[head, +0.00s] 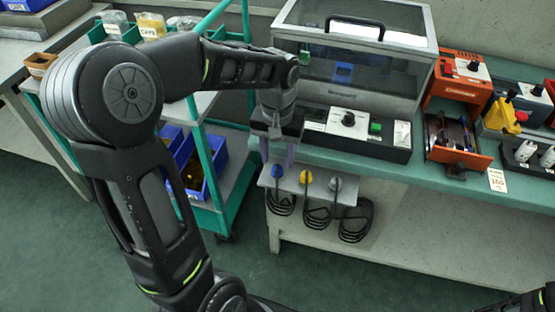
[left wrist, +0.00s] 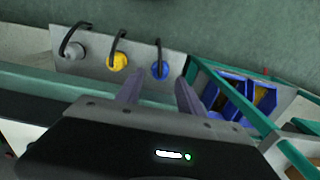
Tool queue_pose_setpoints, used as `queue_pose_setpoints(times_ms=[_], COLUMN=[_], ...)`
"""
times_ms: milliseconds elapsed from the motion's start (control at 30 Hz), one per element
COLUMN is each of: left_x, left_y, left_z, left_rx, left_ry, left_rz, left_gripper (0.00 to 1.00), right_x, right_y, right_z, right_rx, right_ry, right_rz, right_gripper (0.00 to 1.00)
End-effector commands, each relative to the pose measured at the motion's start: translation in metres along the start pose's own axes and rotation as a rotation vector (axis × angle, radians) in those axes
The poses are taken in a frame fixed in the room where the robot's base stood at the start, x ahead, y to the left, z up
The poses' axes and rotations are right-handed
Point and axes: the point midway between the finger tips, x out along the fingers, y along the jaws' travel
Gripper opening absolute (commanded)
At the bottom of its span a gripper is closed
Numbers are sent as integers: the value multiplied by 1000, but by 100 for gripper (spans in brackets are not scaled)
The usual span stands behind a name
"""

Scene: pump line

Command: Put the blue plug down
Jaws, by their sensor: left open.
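The blue plug (head: 277,171) sits at the left end of a grey holder plate (head: 318,197) on the bench's front edge, with a black cable looping below it. It also shows in the left wrist view (left wrist: 159,71). A yellow plug (head: 305,177) and a grey plug (head: 334,184) sit beside it in a row. My left gripper (head: 277,154) points down just above the blue plug. Its two purple fingers are apart, with nothing between them, and the wrist view shows the blue plug just beyond the fingertips (left wrist: 159,88). My right gripper is out of view.
A clear-lidded test box (head: 355,60) with a black control strip (head: 385,140) stands behind the plugs. A teal cart (head: 221,200) with blue bins is close on the left. Orange units (head: 455,85) and a small orange tray (head: 460,158) stand on the right.

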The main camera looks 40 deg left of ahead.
Motion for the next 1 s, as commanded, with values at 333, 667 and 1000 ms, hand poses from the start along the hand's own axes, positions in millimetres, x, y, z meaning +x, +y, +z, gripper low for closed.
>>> queue_pose_setpoints(times_ms=[333,667,1000], left_x=[-74,-97,-97], left_y=[0,0,0], left_z=[-1,0,0], left_rx=[0,0,0], left_ry=[5,1,1], left_rz=[1,1,1], left_gripper=[44,44,44], right_x=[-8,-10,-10], right_y=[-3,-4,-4], right_z=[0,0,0], right_rx=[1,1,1], right_ry=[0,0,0], right_rz=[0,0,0], right_gripper=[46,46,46])
